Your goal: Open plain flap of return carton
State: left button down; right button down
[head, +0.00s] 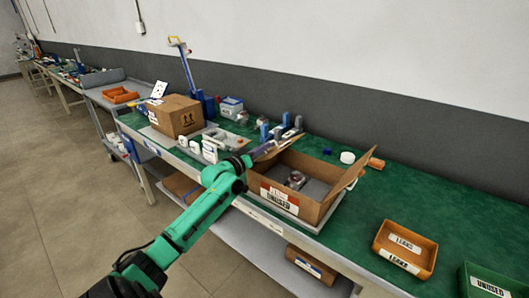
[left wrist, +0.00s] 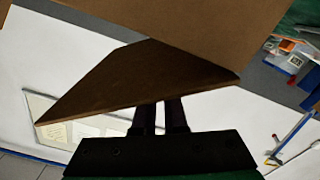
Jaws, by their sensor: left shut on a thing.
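The return carton (head: 283,203) is a brown box on the green bench, with a white label on its front wall and its top open. A small grey and reddish item (head: 295,180) lies inside. One flap (head: 346,186) stands out at the right side. Another flap (head: 283,146) sticks out at the left side, partly hidden by my gripper. My left gripper (head: 262,152) is at that left flap. In the left wrist view its two dark fingers (left wrist: 160,112) meet the edge of a brown flap (left wrist: 140,82), shut on it. My right gripper is not in view.
A closed brown box (head: 178,116), white containers (head: 210,151) and bottles stand left of the carton. An orange bin (head: 405,249) and a green bin (head: 490,281) are at the right. A white cylinder (head: 347,157) is behind the carton. The green bench top (head: 450,210) is clear at the right.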

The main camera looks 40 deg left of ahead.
pick_arm(q)
jog(key=n, duration=0.1)
jog(key=a+n, duration=0.1)
jog(key=shift+a+r+n+b, duration=0.15)
jog(key=shift+a+n+b, duration=0.15)
jog(key=shift+n+b, duration=0.1)
jog(key=shift+a+f+n+b, duration=0.35)
jog(key=shift+a+n, duration=0.45)
jog(key=shift+n, duration=0.9)
jog(key=shift+a+f+n+b, duration=0.3)
jog(key=shift+a+n, duration=0.5)
jog(key=shift+n, duration=0.9)
jog(key=shift+a+f+n+b, duration=0.15)
jog(key=shift+a+n+b, duration=0.5)
jog(key=shift+n, duration=1.05)
jog(key=shift+a, duration=0.15)
jog(key=c, duration=1)
grip_release()
jog(key=shift+o, duration=0.2)
